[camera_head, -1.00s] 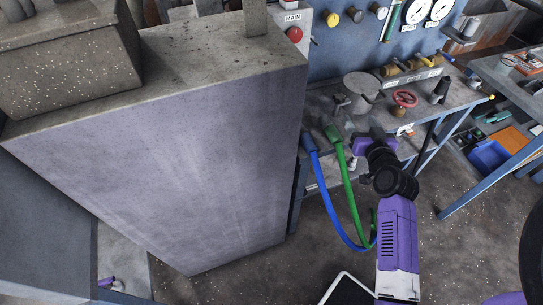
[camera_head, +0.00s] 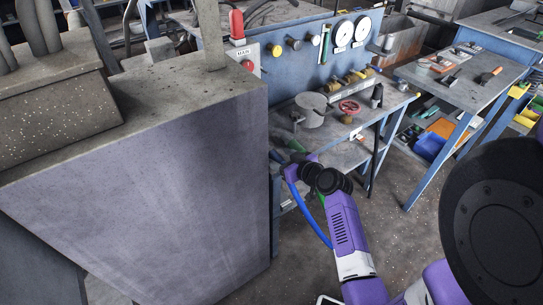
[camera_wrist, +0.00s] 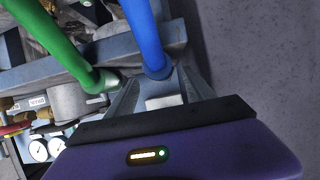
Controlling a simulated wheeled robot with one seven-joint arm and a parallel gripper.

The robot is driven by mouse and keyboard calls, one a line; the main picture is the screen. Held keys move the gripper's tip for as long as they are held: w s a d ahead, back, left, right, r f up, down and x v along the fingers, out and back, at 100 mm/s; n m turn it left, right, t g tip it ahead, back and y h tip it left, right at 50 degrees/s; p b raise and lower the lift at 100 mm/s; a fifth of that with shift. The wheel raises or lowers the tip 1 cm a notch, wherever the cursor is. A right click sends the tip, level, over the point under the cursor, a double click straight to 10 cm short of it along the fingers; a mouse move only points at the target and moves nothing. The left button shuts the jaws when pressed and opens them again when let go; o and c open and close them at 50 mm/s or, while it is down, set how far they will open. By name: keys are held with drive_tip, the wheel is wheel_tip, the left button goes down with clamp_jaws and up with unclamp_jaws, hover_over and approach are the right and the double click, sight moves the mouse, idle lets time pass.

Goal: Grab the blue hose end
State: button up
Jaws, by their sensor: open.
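The blue hose (camera_head: 308,206) hangs in a curve beside the bench, partly hidden by my arm in the head view. In the wrist view the blue hose (camera_wrist: 145,35) comes down from the top, and its end (camera_wrist: 157,72) is at my fingertips. My gripper (camera_wrist: 160,88) is open, with its grey fingers on either side of the hose end. I cannot tell whether they touch it. In the head view my gripper (camera_head: 290,168) is at the bench's left end. The green hose (camera_wrist: 58,40) runs close on the left, with its end beside my left finger.
A large grey machine block (camera_head: 140,180) stands close to the left of my gripper. The bench (camera_head: 345,153) carries a grey pot (camera_head: 312,110) and a red valve wheel (camera_head: 349,107). A gauge panel (camera_head: 300,65) rises behind it. Open floor (camera_head: 385,235) lies to the right of my arm.

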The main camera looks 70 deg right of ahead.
sight(271, 154)
drive_tip(key=shift+p+x, duration=0.6)
drive_tip(key=shift+x, duration=2.25)
drive_tip(key=shift+a, duration=0.1)
clamp_jaws()
